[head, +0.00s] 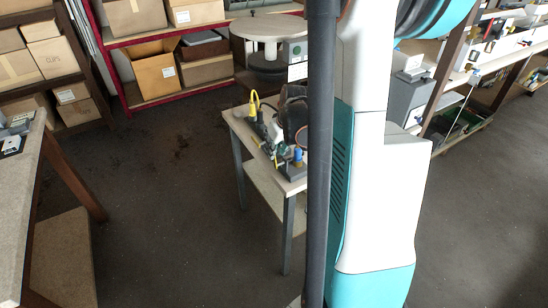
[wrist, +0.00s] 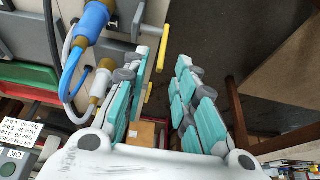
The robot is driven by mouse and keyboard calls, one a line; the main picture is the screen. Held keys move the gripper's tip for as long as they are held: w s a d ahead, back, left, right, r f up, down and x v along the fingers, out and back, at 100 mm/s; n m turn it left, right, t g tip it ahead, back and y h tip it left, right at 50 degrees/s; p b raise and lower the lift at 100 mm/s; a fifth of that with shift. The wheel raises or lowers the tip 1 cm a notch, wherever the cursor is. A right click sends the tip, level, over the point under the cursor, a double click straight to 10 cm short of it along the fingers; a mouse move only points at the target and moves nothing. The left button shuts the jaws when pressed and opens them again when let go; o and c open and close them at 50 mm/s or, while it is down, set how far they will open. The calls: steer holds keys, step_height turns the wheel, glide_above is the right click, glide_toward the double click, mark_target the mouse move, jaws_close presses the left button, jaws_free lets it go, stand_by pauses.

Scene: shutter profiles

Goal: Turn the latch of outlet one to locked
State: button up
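In the wrist view, my gripper (wrist: 174,48) has its two teal-padded fingers apart, with nothing seen between them. A yellow bar (wrist: 149,80) and another yellow piece (wrist: 164,48) show close beside the left finger; contact cannot be told. They may be latch handles, but no outlet number is readable, and the left finger hides part of this area. In the head view my arm hides my gripper.
A small table (head: 285,185) with yellow and blue-ended items stands behind my arm in the head view. Shelves with cardboard boxes (head: 155,75) stand at the back, and a bench (head: 22,190) at the left. Dark floor (head: 170,210) between them is open.

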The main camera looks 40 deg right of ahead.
steer(key=shift+b+x, duration=0.45)
steer(key=shift+x, duration=1.45)
steer(key=shift+c, duration=0.6)
jaws_close()
